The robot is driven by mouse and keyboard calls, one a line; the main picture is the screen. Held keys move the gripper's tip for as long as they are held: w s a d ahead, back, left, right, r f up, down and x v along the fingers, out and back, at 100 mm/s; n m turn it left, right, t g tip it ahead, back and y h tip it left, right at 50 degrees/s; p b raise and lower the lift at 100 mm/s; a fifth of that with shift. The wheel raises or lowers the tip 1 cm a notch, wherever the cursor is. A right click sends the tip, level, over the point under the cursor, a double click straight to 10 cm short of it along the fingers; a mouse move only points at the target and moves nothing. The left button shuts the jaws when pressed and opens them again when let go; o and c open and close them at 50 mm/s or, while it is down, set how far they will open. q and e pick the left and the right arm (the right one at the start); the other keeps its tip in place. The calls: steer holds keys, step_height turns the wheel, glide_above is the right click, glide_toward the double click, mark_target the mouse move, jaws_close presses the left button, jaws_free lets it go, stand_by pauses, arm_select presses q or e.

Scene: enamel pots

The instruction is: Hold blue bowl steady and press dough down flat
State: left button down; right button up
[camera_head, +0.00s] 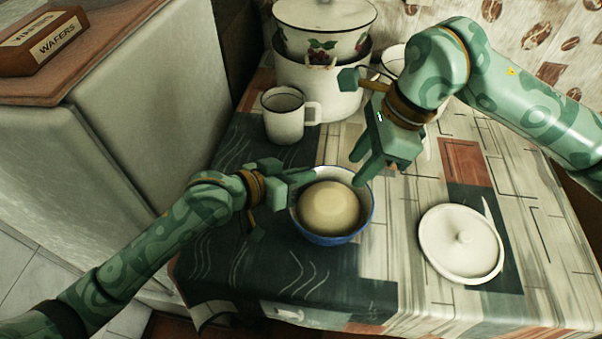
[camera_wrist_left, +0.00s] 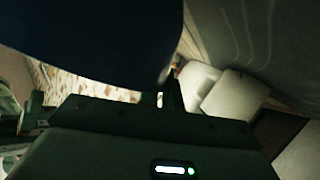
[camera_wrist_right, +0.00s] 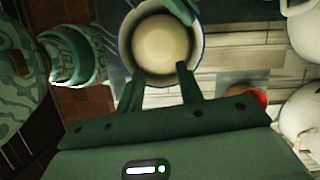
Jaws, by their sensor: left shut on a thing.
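The blue bowl (camera_head: 334,239), with a pale inside, stands on the table with a round, pale lump of dough (camera_head: 329,207) in it. The dough has a smooth, domed top. My left gripper (camera_head: 296,180) is shut on the bowl's left rim. In the left wrist view the bowl's dark side (camera_wrist_left: 95,40) fills the upper left. My right gripper (camera_head: 359,172) is above the bowl's far right rim. In the right wrist view its fingers (camera_wrist_right: 157,75) are apart with nothing between them, and the dough (camera_wrist_right: 160,44) shows beyond them.
A white lid (camera_head: 461,243) lies to the right of the bowl. A white mug (camera_head: 284,117) and stacked enamel pots (camera_head: 318,90) stand behind. A wafers box (camera_head: 42,43) sits on the cabinet at left. The patterned cloth in front of the bowl is clear.

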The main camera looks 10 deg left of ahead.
mark_target(330, 200)
stand_by(0.9)
steer(key=c, duration=0.4)
steer(key=shift+a+r+n+t, duration=0.3)
steer(key=shift+a+r+n, duration=0.1)
steer(key=shift+a+r, duration=0.7)
jaws_close()
steer(key=shift+s+a+f+n+h, duration=0.1)
steer(key=shift+a+f+n+h, duration=0.4)
steer(key=shift+f+n, duration=1.05)
steer(key=shift+s+a+f+n+h, duration=0.2)
steer(key=shift+f+n+h, duration=0.65)
steer(key=shift+f+n, duration=0.7)
steer(key=shift+s+a+f+n+h, duration=0.1)
steer(key=shift+a+f+n+h, duration=0.4)
steer(key=shift+f+n, duration=1.05)
steer(key=shift+d+r, duration=0.15)
